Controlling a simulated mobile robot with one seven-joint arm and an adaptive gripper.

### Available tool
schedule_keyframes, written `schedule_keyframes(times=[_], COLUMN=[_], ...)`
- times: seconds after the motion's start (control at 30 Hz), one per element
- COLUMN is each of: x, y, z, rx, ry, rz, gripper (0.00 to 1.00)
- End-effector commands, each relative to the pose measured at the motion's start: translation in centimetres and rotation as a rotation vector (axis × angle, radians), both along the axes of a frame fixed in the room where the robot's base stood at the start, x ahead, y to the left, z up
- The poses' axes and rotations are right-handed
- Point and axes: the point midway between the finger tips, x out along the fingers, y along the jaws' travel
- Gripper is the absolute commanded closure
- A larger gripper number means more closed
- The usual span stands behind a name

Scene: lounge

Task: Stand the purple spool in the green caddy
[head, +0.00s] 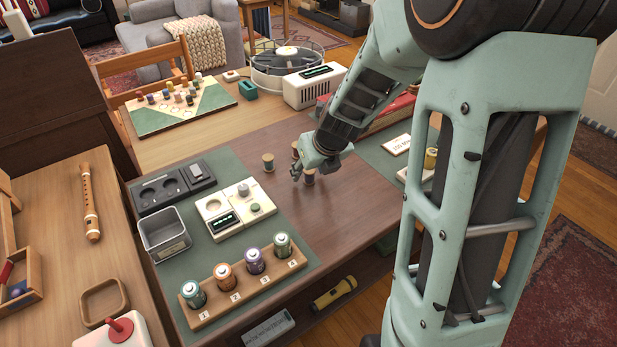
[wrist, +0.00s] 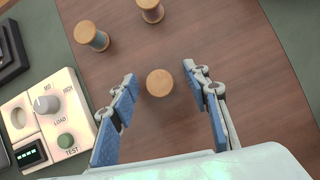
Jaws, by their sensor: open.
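A spool with wooden ends and what looks like a purple winding (head: 309,179) stands upright on the brown table strip.
A blue-grey spool (wrist: 92,37) and a reddish spool (wrist: 150,11) stand close by. A cream tester (head: 234,208), grey metal bin (head: 165,236) and battery rack (head: 243,293) are at left. A white device (head: 314,87) stands right of the green box.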

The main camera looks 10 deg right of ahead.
Motion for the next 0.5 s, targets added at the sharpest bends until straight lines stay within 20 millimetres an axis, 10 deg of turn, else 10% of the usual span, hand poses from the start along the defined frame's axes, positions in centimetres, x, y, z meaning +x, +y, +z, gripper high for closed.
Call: schedule_keyframes(times=[0.3,0.5], x=[0.32,0.3], y=[0.07,0.08], z=[-0.49,-0.49], rx=[0.0,0.0], ry=[-0.001,0.0], rz=[0.001,0.001], gripper=[0.57,0.79])
